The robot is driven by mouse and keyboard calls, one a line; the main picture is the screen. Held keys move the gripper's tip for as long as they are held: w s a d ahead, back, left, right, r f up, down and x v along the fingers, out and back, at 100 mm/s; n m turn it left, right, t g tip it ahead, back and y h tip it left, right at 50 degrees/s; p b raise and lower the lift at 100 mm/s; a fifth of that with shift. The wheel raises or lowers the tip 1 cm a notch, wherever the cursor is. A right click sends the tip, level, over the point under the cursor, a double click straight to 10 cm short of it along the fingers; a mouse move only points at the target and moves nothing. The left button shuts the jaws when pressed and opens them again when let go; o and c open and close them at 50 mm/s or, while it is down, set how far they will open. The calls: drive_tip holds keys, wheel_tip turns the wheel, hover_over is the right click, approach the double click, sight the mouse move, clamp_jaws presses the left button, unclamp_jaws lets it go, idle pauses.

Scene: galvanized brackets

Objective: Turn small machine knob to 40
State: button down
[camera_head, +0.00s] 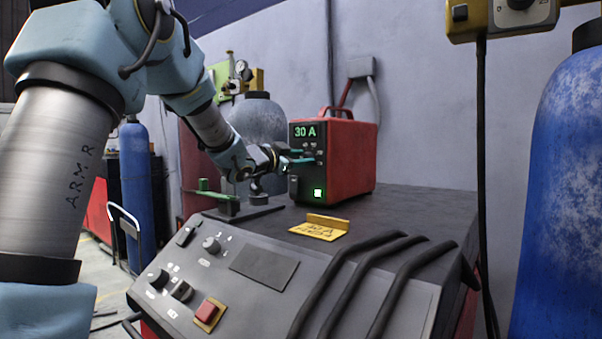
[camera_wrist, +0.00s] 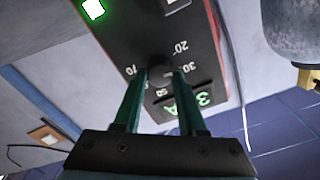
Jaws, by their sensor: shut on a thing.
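The small machine (camera_head: 348,160) is a red box with a dark front panel, standing on the large machine's dark top. Its green display (camera_head: 306,131) reads 30 A; in the wrist view the display (camera_wrist: 188,99) appears inverted. My gripper (camera_head: 302,158) reaches its front from the left. In the wrist view my gripper (camera_wrist: 161,76) has its two teal fingers on either side of the dark round knob (camera_wrist: 160,68), shut on it. Scale marks such as 20, 30 and 70 show around the knob. I cannot make out a pointer on the knob.
The large machine (camera_head: 265,266) below has its own knobs, a red button (camera_head: 206,311) and thick black cables (camera_head: 345,275) at its right. A yellow handwritten plate (camera_head: 319,229) lies on its top. A blue cylinder (camera_head: 560,200) stands at the right.

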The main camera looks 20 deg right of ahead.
drive_tip(key=m+b, duration=1)
drive_tip(key=m, duration=0.1)
drive_tip(key=shift+f+b, duration=0.25)
drive_tip(key=shift+b, duration=0.15)
drive_tip(key=shift+m, duration=0.4)
drive_tip(key=c, duration=0.5)
unclamp_jaws()
drive_tip(key=shift+r, duration=0.1)
drive_tip(key=shift+s, duration=0.1)
drive_tip(key=b+v, duration=0.1)
drive_tip(key=v, duration=0.9)
drive_tip(key=shift+s+a, duration=0.15)
drive_tip(key=shift+a, duration=0.15)
